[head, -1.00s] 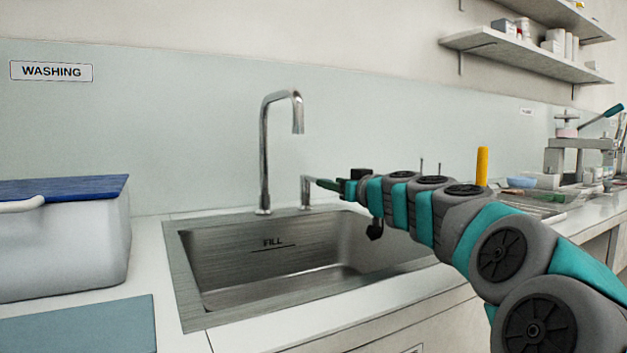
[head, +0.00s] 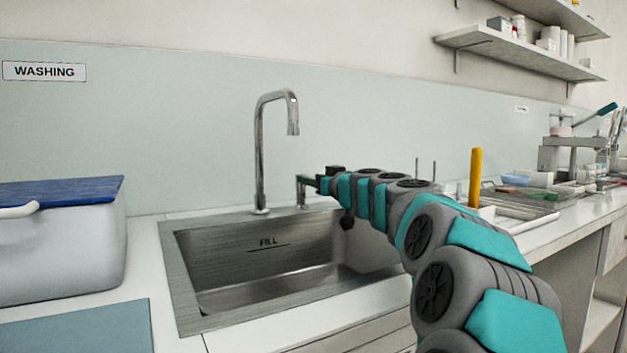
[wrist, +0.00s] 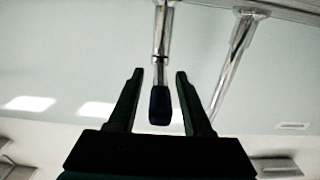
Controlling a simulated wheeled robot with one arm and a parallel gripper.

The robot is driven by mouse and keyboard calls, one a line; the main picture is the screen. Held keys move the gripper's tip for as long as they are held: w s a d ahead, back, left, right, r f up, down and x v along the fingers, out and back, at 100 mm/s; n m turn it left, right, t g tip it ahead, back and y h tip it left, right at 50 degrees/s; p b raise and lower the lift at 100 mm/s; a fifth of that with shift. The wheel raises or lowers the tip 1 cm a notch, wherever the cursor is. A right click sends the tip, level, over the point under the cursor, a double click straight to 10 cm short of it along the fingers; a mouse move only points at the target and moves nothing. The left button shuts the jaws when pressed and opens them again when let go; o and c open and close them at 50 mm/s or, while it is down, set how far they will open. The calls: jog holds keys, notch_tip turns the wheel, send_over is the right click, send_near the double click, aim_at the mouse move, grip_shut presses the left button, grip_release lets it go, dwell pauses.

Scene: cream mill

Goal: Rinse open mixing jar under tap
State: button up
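The chrome tap (head: 260,160) stands behind the steel sink (head: 195,262), its spout curving over the basin. A short post (head: 301,192) with a side lever stands right of the tap. My gripper (head: 318,184) reaches to this lever from the right, above the sink's back right corner. In the wrist view the lever's dark grip (wrist: 160,105) lies between the two fingers of my gripper (wrist: 159,75), with a gap on each side. The gripper is open. No water shows at the spout. I cannot make out a mixing jar in either view.
A grey bin with a blue lid (head: 60,240) stands left of the sink, behind a blue-grey mat (head: 80,328). A yellow upright object (head: 475,178) and trays are right of my arm. Shelves (head: 520,55) hang above. The sink basin looks empty.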

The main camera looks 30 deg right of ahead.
grip_shut()
dwell(1.3)
